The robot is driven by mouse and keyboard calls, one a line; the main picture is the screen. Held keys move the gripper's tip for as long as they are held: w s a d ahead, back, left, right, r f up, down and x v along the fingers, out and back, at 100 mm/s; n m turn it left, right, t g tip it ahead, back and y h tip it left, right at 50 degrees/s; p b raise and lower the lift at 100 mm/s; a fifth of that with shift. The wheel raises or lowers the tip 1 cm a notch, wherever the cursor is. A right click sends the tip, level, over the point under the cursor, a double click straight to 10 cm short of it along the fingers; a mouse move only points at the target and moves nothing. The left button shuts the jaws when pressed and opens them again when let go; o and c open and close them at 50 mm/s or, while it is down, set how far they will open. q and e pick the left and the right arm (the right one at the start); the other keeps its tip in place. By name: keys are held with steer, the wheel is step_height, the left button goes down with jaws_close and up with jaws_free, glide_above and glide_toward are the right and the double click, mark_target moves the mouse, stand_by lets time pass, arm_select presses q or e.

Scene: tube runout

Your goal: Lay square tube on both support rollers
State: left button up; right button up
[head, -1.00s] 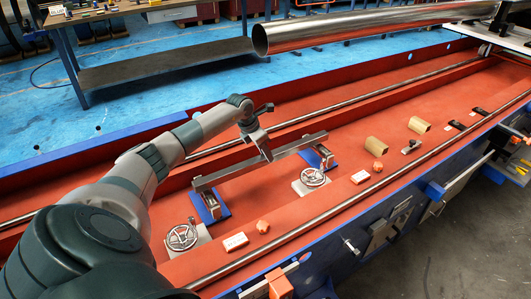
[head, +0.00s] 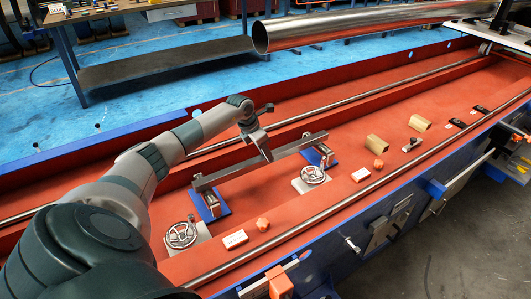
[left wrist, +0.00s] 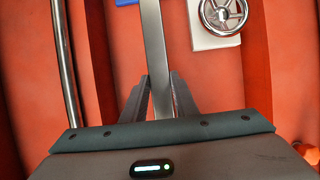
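The square tube (head: 218,177) is a grey metal bar lying lengthwise over the red bed. My left gripper (head: 266,155) comes down on its middle. In the left wrist view, the tube (left wrist: 154,45) runs between the two fingers (left wrist: 160,95), which look shut on it. The near support roller (head: 212,206) sits on a blue plate below the tube's left end. The far support roller (head: 325,154) sits on a blue plate by its right end. I cannot tell whether the tube touches either roller. My right gripper is not in view.
Handwheels (head: 181,235) and (head: 314,174) stand beside the supports. Tan blocks (head: 378,144), orange knobs (head: 262,224) and white boxes (head: 235,239) lie along the bed. A large steel pipe (head: 350,25) hangs over the far side. A bright rod (head: 330,228) runs along the near edge.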

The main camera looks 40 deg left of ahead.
arm_select(q)
steer(key=o, duration=0.5)
steer(key=shift+r, duration=0.1)
steer(key=v, duration=1.7)
steer(key=shift+r, duration=0.2)
